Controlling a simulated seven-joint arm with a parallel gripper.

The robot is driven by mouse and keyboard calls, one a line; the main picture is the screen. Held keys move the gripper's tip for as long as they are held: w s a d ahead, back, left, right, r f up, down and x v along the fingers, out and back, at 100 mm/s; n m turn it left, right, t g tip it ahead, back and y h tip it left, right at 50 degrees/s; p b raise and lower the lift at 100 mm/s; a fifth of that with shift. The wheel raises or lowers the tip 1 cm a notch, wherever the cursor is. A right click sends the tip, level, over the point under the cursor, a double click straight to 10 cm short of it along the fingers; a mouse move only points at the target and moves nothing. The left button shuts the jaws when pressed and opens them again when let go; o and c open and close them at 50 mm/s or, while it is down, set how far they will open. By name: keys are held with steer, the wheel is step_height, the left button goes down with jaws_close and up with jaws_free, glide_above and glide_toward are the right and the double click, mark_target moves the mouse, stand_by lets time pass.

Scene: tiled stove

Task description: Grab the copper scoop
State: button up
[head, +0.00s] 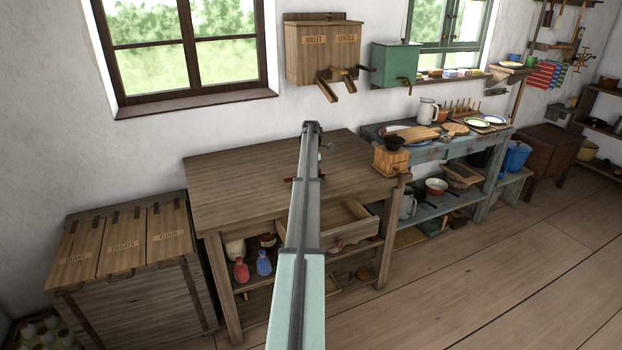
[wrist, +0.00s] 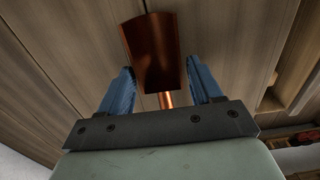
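The copper scoop (wrist: 152,52) lies on the wooden table top in the wrist view, its wide bowl toward the upper edge and its short handle (wrist: 167,99) toward my gripper. My gripper (wrist: 159,68) is open, with one blue finger on each side of the scoop. A gap shows between each finger and the handle, so nothing appears held. In the head view my arm reaches over the wooden table (head: 240,180) and hides most of the gripper area.
An open drawer (head: 345,224) juts from the table front. A wooden grinder (head: 390,158) stands at the table's right end. A bin chest (head: 125,240) is at left, and a blue-grey bench (head: 440,148) with dishes at right. The table's left half is clear.

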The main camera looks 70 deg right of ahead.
steer(key=c, duration=0.8)
steer(key=shift+r, duration=0.1)
steer(key=shift+c, duration=0.2)
